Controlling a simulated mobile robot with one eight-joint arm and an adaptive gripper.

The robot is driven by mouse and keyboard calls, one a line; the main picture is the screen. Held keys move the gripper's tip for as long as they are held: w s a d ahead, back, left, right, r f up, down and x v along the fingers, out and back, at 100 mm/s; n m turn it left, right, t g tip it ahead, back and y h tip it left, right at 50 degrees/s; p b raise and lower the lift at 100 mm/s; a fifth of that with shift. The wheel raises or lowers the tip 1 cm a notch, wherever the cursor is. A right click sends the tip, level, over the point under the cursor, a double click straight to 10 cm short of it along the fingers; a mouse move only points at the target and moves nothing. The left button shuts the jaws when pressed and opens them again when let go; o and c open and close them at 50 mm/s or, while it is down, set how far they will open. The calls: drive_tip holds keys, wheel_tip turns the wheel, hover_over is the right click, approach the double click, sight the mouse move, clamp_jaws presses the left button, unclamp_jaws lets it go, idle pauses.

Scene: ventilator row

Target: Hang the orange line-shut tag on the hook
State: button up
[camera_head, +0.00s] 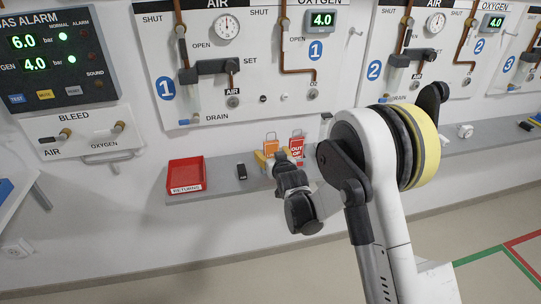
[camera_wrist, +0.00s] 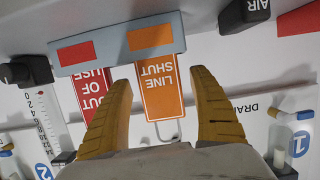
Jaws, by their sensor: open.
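The orange line-shut tag (camera_head: 271,146) stands upright on the grey shelf, with a thin wire loop at its top. In the wrist view the tag (camera_wrist: 160,88) appears upside down, its lower end at a grey holder (camera_wrist: 108,52). My gripper (camera_wrist: 163,80) is open, with one yellow finger on each side of the tag and gaps between. In the head view my gripper (camera_head: 270,160) is in front of the tag, partly hiding its base.
A red out-of-use tag (camera_head: 297,146) stands close to the right of the orange tag; it also shows in the wrist view (camera_wrist: 91,92). A red returns tray (camera_head: 186,177) and a black AIR block (camera_head: 241,171) are on the shelf to the left. Wall panels with valves rise behind.

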sight(271, 142)
drive_tip(key=c, duration=1.3)
drive_tip(key=shift+c, duration=0.2)
drive_tip(key=shift+r, duration=0.15)
drive_tip(key=shift+r+p, duration=1.5)
drive_tip(key=shift+r, duration=1)
drive_tip(key=s+d+b, duration=0.1)
drive_tip(key=s+d, duration=0.1)
drive_tip(key=s, duration=0.5)
drive_tip(key=shift+s+b, duration=0.15)
drive_tip(key=shift+b, duration=0.2)
drive_tip(key=shift+f, duration=0.1)
